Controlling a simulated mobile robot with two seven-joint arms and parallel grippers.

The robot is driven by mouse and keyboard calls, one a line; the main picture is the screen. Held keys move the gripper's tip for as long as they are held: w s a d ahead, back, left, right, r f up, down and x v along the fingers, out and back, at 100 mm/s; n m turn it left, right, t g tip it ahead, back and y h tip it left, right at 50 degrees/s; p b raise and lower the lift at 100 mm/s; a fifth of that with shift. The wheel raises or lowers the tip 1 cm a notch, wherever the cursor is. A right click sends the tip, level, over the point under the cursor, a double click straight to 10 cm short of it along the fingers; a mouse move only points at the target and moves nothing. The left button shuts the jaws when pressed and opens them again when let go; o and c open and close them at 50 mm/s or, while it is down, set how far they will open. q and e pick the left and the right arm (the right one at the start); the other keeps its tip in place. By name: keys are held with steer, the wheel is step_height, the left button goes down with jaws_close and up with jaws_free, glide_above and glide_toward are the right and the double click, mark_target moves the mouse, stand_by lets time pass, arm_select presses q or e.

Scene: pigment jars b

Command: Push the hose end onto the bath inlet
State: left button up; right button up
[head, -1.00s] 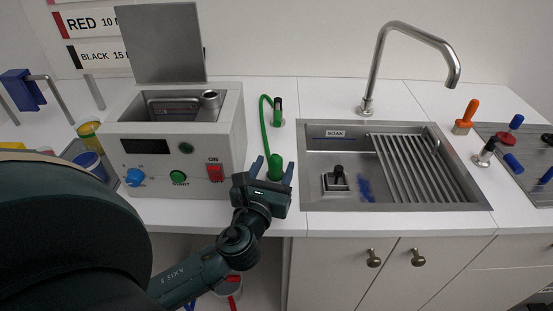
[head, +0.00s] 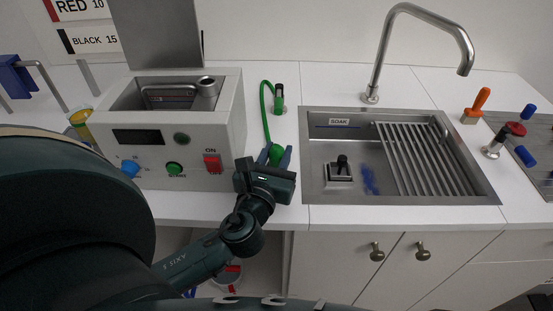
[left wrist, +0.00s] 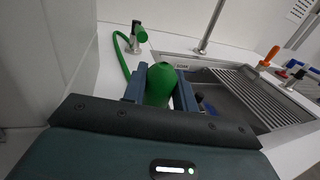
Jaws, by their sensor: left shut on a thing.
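My right gripper is out of view.
A sink (head: 311,185) with a drain rack (head: 425,155) and tall faucet (head: 377,62) lies to the right. The bath front has a blue knob (head: 130,169), green button (head: 174,169) and red switch (head: 212,163). A narrow counter strip separates bath and sink.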

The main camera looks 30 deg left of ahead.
arm_select(q)
steer(key=c, duration=0.4)
steer(key=shift+o, duration=0.2)
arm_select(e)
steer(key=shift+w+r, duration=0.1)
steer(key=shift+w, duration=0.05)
arm_select(q)
steer(key=shift+r, duration=0.15)
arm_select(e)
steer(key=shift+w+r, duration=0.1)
